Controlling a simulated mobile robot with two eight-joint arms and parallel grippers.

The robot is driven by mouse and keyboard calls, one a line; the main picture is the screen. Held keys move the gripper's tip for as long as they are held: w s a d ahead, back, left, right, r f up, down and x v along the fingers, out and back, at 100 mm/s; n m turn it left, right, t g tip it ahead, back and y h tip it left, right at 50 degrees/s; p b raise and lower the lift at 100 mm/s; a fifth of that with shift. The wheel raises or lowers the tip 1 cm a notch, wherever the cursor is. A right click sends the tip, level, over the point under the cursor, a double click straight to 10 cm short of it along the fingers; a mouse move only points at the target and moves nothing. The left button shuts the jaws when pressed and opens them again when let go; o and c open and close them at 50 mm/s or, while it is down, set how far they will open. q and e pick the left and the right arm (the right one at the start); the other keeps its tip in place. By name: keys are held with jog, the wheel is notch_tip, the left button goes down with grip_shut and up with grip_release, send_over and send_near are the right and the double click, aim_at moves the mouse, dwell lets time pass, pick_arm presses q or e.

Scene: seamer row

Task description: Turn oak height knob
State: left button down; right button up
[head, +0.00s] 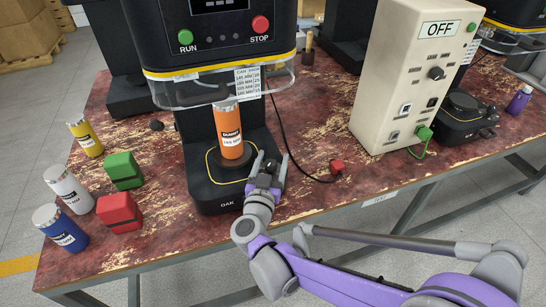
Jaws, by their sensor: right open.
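The machine labelled OAK (202,196) stands at the middle of the bench, with RUN and STOP buttons on its head. An orange can (229,130) stands upright on its round plate. My right gripper (271,160) is at the right side of the OAK base, fingers pointing away from me and apart. Something dark shows between the fingers; it may be the height knob, but the gripper largely hides it and I cannot tell whether they touch it. My left gripper is not in view.
Yellow (86,138), white (69,190) and blue (61,228) cans stand at the left, beside green (124,170) and red (120,212) blocks. A cream control box (400,80) showing OFF stands at the right. A cable with a red plug (337,167) lies between.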

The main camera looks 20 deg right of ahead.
jog(key=shift+x, duration=0.85)
grip_shut()
